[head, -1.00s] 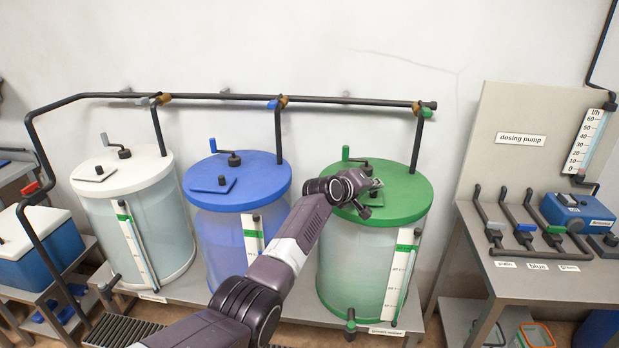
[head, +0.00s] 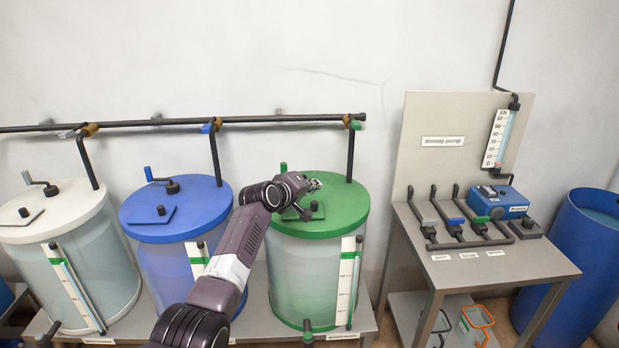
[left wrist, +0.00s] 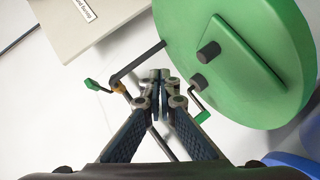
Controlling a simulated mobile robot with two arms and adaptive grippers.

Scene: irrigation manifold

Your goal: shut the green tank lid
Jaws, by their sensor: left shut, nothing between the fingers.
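The green tank (head: 310,280) stands right of the blue tank in the head view, with a round green top (head: 345,205). The green tank lid (left wrist: 245,52) is a rectangular plate with a dark knob (left wrist: 208,52). In the left wrist view it appears to lie flat on the top. In the head view my gripper and wrist partly hide it, but its knob (head: 313,205) shows. My left gripper (head: 316,184) is over the tank top, shut and empty; its fingertips show in the left wrist view (left wrist: 161,76), apart from the lid. My right gripper is not in view.
A crank with a green handle (left wrist: 202,117) stands on the green top beside the lid. A black pipe (head: 351,155) drops to its back edge. The blue tank (head: 160,265) and white tank (head: 110,265) stand left. The dosing pump bench (head: 545,262) stands right.

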